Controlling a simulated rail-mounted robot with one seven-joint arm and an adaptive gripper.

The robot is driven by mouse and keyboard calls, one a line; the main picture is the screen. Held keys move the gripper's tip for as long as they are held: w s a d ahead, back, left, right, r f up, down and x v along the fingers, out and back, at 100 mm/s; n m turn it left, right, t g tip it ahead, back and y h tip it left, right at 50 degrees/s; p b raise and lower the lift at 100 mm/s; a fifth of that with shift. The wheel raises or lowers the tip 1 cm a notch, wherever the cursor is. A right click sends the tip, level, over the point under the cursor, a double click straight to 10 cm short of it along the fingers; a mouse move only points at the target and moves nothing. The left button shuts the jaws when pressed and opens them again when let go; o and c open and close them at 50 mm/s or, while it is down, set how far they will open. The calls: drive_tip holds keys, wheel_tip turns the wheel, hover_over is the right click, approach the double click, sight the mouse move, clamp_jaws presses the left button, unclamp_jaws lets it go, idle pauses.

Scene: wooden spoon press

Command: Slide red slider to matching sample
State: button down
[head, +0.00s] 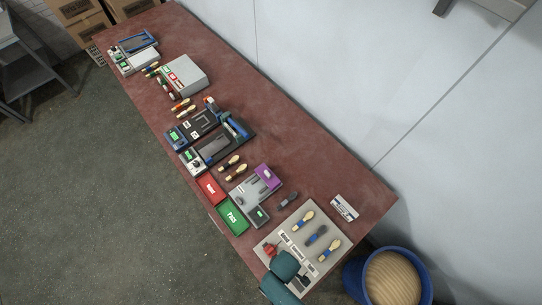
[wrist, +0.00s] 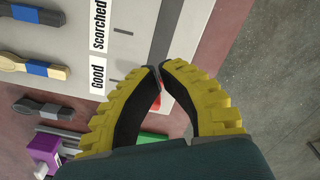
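The pale sample board (head: 270,237) lies at the near right end of the table. A dark track (wrist: 163,30) runs beside the labels in the wrist view. The red slider (wrist: 158,100) shows as a small red patch between my fingers; it also shows in the head view (head: 269,249). My gripper (wrist: 160,68) has its yellow-and-black fingertips almost together at the slider, close to the "Good" label. The fingers hide most of the slider.
A purple block (head: 268,177), a green "Pass" tray (head: 232,218) and a red tray (head: 211,188) stand further along the table. A blue bin (head: 424,275) stands beyond the table end.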

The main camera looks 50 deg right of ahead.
drive_tip(key=shift+r+p, duration=0.4)
drive_tip(key=shift+r, duration=1.6)
